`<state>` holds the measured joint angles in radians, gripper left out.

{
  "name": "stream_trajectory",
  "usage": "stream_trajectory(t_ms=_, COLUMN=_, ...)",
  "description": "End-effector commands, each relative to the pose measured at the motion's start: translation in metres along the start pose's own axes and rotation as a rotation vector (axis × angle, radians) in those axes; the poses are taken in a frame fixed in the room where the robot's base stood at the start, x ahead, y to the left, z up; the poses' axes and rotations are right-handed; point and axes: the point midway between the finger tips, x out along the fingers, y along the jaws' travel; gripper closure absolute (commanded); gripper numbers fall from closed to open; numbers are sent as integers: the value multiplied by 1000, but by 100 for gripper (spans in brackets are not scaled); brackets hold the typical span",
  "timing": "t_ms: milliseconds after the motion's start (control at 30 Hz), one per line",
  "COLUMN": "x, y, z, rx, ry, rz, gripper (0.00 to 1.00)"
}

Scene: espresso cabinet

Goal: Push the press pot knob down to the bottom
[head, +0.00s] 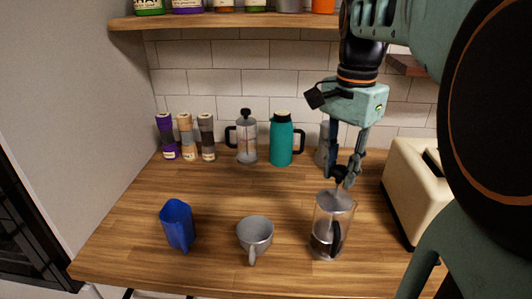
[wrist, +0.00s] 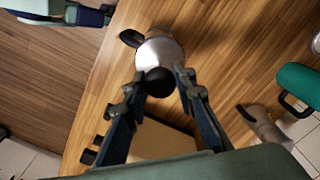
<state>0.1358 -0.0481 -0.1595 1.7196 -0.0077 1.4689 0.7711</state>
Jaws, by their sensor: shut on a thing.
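The press pot (head: 322,222) stands upright at the front right of the counter, a clear cylinder with a metal lid, a dark handle and dark contents low inside. Its black knob (head: 340,172) is above the lid. My gripper (head: 345,168) comes down from above with its fingers on either side of the knob, shut on it. In the wrist view the knob (wrist: 159,82) is between the fingertips (wrist: 160,76), over the silver lid (wrist: 160,50). The fingers partly hide the knob in the head view.
A grey cup (head: 255,232) and a blue pitcher (head: 177,225) stand to the left. A cream toaster (head: 408,185) is close on the right. Along the back wall are a second press pot (head: 246,140), a teal jug (head: 281,140) and several grinders (head: 186,137). A shelf (head: 230,20) hangs above.

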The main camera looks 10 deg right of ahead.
Motion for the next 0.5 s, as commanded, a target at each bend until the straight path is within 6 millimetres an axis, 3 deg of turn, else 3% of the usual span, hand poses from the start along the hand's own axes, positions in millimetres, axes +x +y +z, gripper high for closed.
stream_trajectory(t_ms=500, x=18, y=1, z=1, rx=0, ry=-4, rz=4, gripper=99)
